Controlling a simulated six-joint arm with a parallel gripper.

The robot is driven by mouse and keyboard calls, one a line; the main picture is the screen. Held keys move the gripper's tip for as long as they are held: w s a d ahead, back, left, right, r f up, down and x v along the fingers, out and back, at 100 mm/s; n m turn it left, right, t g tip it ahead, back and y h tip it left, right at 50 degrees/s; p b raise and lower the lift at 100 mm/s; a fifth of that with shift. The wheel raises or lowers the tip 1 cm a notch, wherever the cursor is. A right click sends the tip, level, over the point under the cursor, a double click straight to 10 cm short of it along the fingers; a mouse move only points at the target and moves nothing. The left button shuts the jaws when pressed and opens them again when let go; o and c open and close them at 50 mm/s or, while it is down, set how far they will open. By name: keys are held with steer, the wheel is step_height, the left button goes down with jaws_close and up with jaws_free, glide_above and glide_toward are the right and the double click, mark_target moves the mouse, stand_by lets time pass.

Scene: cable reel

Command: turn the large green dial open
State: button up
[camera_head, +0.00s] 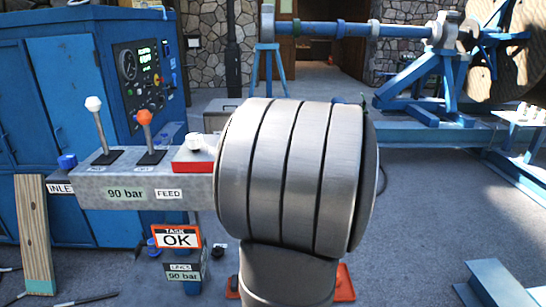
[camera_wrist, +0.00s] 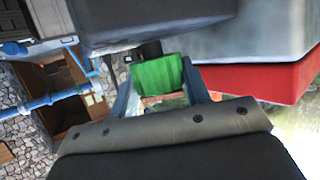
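A ribbed green block (camera_wrist: 158,76), which looks like the large green dial, shows in the wrist view. It fills the space between the two fingertips of my gripper (camera_wrist: 159,84). The fingers stand apart, one at each side of it. I cannot tell whether they press on it or only stand around it. In the head view, my own grey arm link covers the middle, and neither the large dial nor my gripper can be seen there.
A grey panel (camera_head: 125,194) with white-knobbed (camera_head: 93,104) and orange-knobbed (camera_head: 145,118) levers and a red block (camera_head: 192,167) is left of my arm. A blue cabinet (camera_head: 60,90) stands behind. A dark grey body (camera_wrist: 150,22) hangs close above the fingers in the wrist view.

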steer(key=shift+c, duration=0.9)
steer(key=shift+m+h, duration=0.4)
steer(key=shift+h, duration=0.1)
steer(key=m+t+h, duration=0.2)
steer(key=m+h, duration=0.1)
steer(key=shift+a, duration=0.1)
steer(key=shift+m+t+h, duration=0.3)
steer(key=shift+m+h, duration=0.6)
steer(key=shift+h, duration=0.4)
steer(key=o, duration=1)
